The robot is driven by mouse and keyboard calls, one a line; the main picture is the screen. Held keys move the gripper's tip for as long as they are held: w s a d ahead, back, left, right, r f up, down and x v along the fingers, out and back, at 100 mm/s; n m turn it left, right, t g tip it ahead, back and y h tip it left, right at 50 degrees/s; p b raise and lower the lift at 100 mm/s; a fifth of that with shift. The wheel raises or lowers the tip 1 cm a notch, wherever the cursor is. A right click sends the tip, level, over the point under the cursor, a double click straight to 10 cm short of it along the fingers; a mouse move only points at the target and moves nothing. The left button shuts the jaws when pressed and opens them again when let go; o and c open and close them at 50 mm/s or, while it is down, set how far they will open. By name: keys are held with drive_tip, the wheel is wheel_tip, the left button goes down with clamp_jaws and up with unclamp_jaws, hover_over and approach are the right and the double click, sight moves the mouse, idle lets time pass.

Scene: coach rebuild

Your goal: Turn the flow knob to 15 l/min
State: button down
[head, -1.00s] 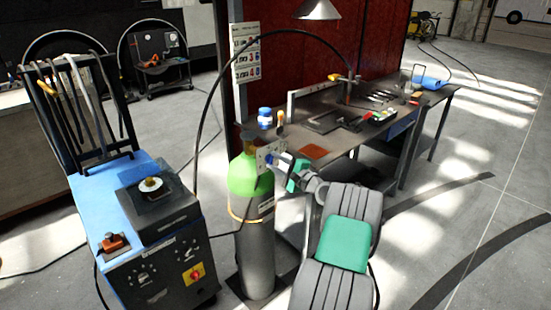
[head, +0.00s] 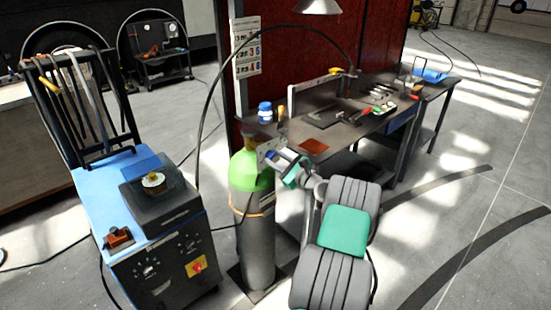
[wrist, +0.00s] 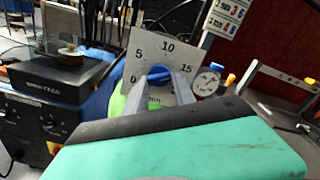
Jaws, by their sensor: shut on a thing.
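The flow dial is a pale plate (wrist: 157,52) marked 0, 5, 10 and 15, low left to right. It also shows in the head view (head: 266,151), at the top of a green-shouldered gas cylinder (head: 249,176). The blue flow knob (wrist: 158,77) sits in front of the plate. My gripper (wrist: 159,80) has its two fingers on either side of the knob and is shut on it. The fingers hide part of the knob and the lower dial, so I cannot tell which number it points to.
A round pressure gauge (wrist: 206,83) is just right of my gripper. A welding machine (head: 157,235) stands left of the cylinder. A workbench (head: 320,130) with tools and a blue-capped jar (head: 265,113) lies behind. Open floor is to the right.

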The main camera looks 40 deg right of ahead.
idle(0.3)
drive_tip(key=c, duration=1)
unclamp_jaws()
drive_tip(key=shift+c, duration=0.2)
drive_tip(key=s+b, duration=0.1)
drive_tip(key=s, duration=0.7)
drive_tip(key=shift+w+d, duration=0.1)
drive_tip(key=shift+d, duration=0.05)
